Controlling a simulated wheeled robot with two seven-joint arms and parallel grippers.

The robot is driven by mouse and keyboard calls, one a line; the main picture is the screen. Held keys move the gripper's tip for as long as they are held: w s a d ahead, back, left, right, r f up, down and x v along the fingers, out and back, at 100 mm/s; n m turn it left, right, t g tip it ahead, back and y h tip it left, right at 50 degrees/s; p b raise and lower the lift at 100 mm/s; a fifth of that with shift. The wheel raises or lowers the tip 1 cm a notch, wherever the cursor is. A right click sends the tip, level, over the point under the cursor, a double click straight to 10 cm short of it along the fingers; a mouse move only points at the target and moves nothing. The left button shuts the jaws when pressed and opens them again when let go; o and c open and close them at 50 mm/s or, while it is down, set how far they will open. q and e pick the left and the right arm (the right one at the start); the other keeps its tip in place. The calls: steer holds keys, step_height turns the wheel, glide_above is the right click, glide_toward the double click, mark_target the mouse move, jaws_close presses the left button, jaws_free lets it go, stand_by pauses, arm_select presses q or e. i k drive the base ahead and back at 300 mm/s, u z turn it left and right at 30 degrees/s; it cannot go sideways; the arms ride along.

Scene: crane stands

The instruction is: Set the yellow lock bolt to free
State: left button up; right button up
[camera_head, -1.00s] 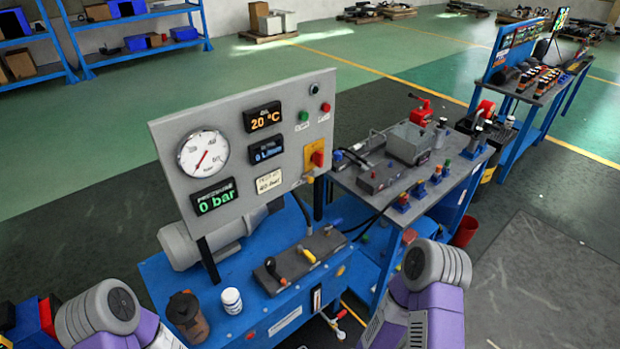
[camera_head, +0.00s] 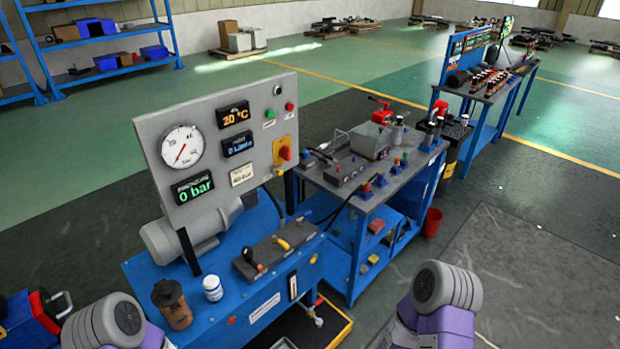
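Two small yellow parts show, and I cannot tell which is the lock bolt. One is a yellow lever (camera_head: 282,243) on the dark valve block (camera_head: 275,250) on top of the blue bench. The other is a small yellow knob (camera_head: 280,172) low on the right side of the grey gauge panel (camera_head: 160,135), below a red and yellow switch (camera_head: 282,151). Both are too small to read their setting. Only rounded grey and purple links of my two arms show at the bottom edge, apart from the bench. Neither gripper is in view.
The blue bench (camera_head: 240,322) also carries a brown bottle (camera_head: 171,304) and a white jar (camera_head: 212,288). Behind it is a grey-topped worktable (camera_head: 335,185) with valves and a metal box. A red bucket (camera_head: 432,222) stands beside it. The floor at right (camera_head: 540,260) is clear.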

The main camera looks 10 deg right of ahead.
mark_target(278, 169)
steer(key=z, duration=1.75)
steer(key=i, duration=1.25)
steer(key=u, duration=3.1)
